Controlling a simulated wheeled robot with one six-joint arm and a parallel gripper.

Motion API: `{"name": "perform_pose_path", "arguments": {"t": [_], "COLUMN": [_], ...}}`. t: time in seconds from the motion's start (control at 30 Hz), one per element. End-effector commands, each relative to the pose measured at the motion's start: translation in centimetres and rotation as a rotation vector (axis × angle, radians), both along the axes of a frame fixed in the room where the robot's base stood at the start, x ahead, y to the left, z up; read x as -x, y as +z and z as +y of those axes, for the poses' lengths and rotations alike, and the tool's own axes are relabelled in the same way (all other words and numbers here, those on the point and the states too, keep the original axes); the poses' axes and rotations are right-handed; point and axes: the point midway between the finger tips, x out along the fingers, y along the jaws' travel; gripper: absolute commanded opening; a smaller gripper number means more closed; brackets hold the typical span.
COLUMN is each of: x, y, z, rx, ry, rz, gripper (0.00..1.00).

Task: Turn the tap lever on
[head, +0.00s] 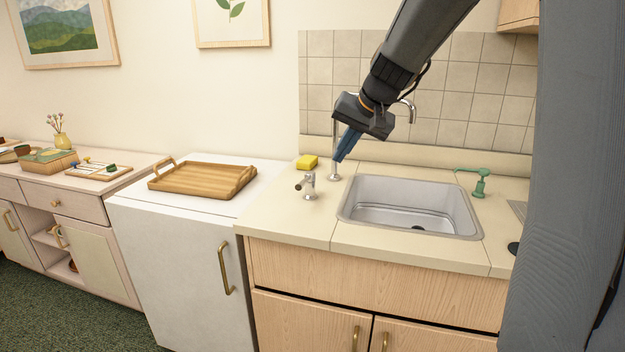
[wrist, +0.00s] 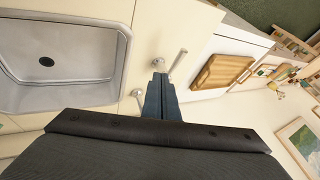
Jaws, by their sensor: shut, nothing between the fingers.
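The tap (head: 335,170) is a tall thin chrome column behind the sink, with a curved spout (head: 410,105). Its upper column is partly hidden by my gripper. In the wrist view the lever (wrist: 178,62) lies just beyond the fingertips. The tap's base (wrist: 138,93) also shows there. My gripper (head: 340,157) points down with its blue fingers shut and empty, above and right of the lever, apart from it in the head view.
The steel sink (head: 350,215) is empty. A yellow sponge (head: 307,162) lies behind the lever. A green pump-like fixture (head: 480,183) stands right of the sink. A wooden tray (head: 190,180) sits on the white cabinet at left. Tiled wall stands behind; the counter's front left is clear.

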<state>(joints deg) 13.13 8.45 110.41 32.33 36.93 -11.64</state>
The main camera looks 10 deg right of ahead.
Motion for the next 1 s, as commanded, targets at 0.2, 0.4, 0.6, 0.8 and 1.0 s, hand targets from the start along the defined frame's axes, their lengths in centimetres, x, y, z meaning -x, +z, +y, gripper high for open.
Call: {"name": "perform_pose_path", "arguments": {"t": [0.2,0.4,0.6,0.8,1.0], "x": [0.0,-1.1,-3.1,-5.0,-6.3], "y": [-0.2,-2.1,-5.3,-8.4,-8.8], "z": [0.1,0.6,1.4,2.2,4.6], "rx": [0.0,-0.001,0.0,0.0,0.001], "ry": [0.0,0.001,0.001,0.001,0.003], "rz": [0.002,0.005,0.005,0.005,0.002], "gripper": [0.0,0.0,0.0,0.0,0.0]}}
